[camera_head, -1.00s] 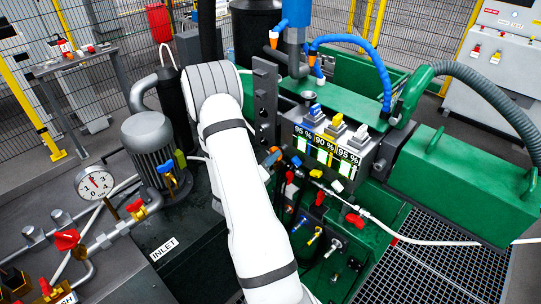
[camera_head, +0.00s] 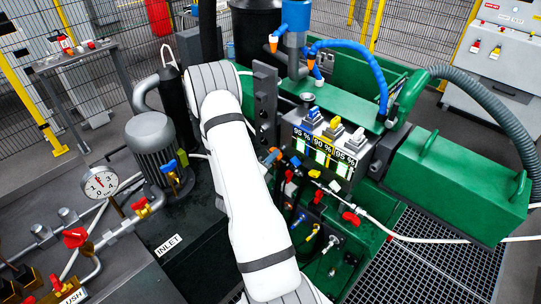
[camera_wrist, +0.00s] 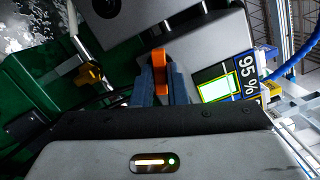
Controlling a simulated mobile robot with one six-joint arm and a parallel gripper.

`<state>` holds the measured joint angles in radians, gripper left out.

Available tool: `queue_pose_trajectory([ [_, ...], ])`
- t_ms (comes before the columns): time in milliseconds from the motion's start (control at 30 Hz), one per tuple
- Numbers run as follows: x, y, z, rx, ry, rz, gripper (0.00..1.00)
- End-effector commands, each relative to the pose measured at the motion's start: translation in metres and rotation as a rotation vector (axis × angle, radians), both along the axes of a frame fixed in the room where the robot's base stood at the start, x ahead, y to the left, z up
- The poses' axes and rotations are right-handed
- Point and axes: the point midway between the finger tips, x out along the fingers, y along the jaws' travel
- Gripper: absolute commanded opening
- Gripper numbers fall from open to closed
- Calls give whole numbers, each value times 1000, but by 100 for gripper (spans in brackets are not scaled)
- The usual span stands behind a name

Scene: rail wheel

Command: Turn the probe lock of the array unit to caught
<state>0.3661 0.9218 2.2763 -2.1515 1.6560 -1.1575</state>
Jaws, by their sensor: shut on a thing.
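In the wrist view my gripper (camera_wrist: 160,88) has its two blue fingers shut on an orange lever (camera_wrist: 159,68), which sticks up between them against a grey housing. I take this lever to be the probe lock; no label on it is readable, so its setting cannot be told. The array unit (camera_head: 325,147) is the grey block with 95 %, 90 % and 95 % displays in the head view. One display (camera_wrist: 219,88) shows right of the fingers in the wrist view. In the head view my white arm covers part of the area, and small orange and blue parts show beside the unit.
Red, blue and yellow fittings (camera_head: 313,232) sit below the unit, with a white hose (camera_head: 405,230) running right. A green housing (camera_head: 458,190) stands at right. A grey motor (camera_head: 150,135) and gauge (camera_head: 100,183) stand at left. A yellow fitting (camera_wrist: 91,73) lies left of the fingers.

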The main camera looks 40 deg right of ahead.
Motion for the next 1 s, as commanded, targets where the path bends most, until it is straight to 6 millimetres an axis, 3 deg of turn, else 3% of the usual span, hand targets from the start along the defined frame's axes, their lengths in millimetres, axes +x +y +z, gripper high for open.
queue_pose_trajectory([
  [167,-1,0,1,-1,36,-3,0],
  [500,-1,0,1,-27,370,-1,0],
  [533,-1,0,0,-27,371,-2,14],
  [800,-1,0,1,-28,365,-1,36],
  [1000,0,0,1,-28,364,0,40],
])
